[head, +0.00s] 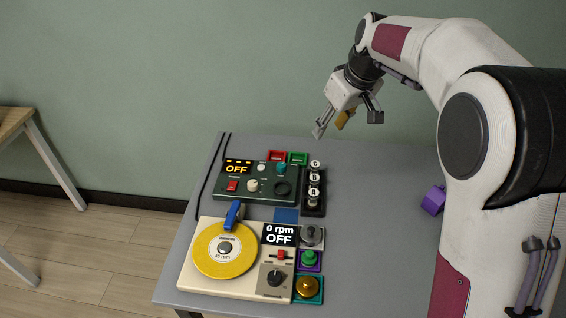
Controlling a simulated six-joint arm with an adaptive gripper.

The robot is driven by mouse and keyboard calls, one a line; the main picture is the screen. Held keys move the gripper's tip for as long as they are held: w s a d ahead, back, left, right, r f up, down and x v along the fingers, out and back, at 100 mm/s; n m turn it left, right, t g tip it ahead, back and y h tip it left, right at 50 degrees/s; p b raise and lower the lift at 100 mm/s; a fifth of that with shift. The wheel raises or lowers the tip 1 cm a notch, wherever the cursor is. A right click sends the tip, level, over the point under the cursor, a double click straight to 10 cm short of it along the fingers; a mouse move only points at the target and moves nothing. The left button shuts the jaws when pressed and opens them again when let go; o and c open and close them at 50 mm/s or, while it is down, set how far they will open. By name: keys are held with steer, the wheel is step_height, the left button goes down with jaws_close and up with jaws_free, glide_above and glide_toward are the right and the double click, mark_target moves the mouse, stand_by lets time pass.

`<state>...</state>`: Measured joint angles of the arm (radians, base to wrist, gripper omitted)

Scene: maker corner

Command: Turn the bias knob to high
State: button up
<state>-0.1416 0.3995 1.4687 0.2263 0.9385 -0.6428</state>
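A dark green control box (222,190) sits on the table's far left with a lit display reading OFF. On it are a pale knob (252,186), a teal knob (281,168), a dark round dial (283,188) and a red switch (232,186). A cream turntable unit (205,284) stands in front, with a black pointer knob (275,278) on a grey plate. The labels are too small to read, so I cannot tell which knob is bias. My gripper (347,122) is above the far table edge, fingers spread, touching no control. An ochre piece shows between its fingers, unclear what.
A black strip with several round pieces (314,194) stands right of the green box. A grey lever block (311,236), a green button (309,258) and a gold button (307,287) line the turntable's right. A purple block (433,200) lies near my arm. The table (365,220) is clear between.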

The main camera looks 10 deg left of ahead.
steer(key=w+a+f+n, duration=0.2)
steer(key=w+a+f, duration=0.3)
steer(key=w+f, duration=0.25)
steer(key=n+g+y, duration=0.1)
steer(key=n, duration=0.1)
glide_toward(282, 165)
steer(key=shift+w+a+f, duration=0.1)
steer(key=shift+w+f, duration=0.1)
steer(key=shift+f, duration=0.2)
steer(key=shift+f, duration=0.2)
steer(key=shift+x, duration=3.65)
steer(key=shift+a, duration=0.15)
steer(key=c, duration=1.1)
